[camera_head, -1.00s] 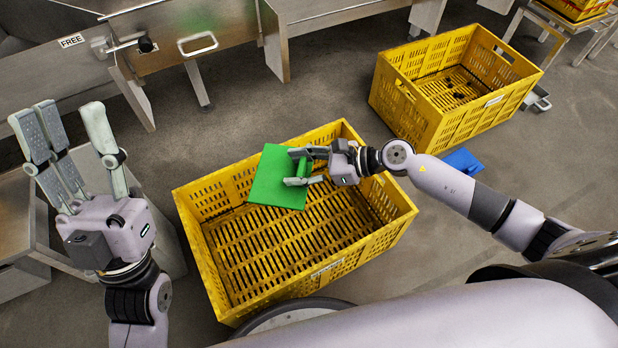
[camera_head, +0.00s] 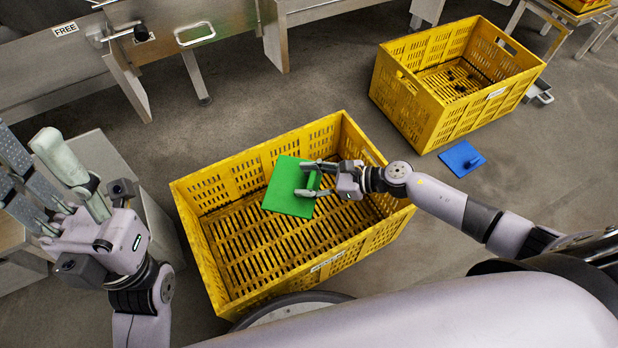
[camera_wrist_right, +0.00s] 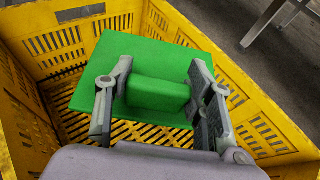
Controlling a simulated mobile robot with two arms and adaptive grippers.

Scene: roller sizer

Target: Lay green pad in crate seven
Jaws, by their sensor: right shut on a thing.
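The green pad (camera_head: 285,190) is a flat square plate with a raised block handle. My right gripper (camera_head: 312,180) is shut on this handle inside the near yellow crate (camera_head: 350,253). In the right wrist view the fingers (camera_wrist_right: 157,92) stand on both sides of the green handle (camera_wrist_right: 160,93), and the pad (camera_wrist_right: 150,52) spreads out beyond it. The slatted crate floor shows below the pad; whether the pad touches it I cannot tell. The crate's label is too small to read. My left gripper (camera_head: 45,190) is open and empty, left of the crate.
A second yellow crate (camera_head: 430,125) stands at the back right with dark pieces inside. A blue pad (camera_head: 462,158) with a handle lies on the floor beside it. Metal machinery marked FREE (camera_head: 66,29) runs along the back. A grey box stands left of the near crate.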

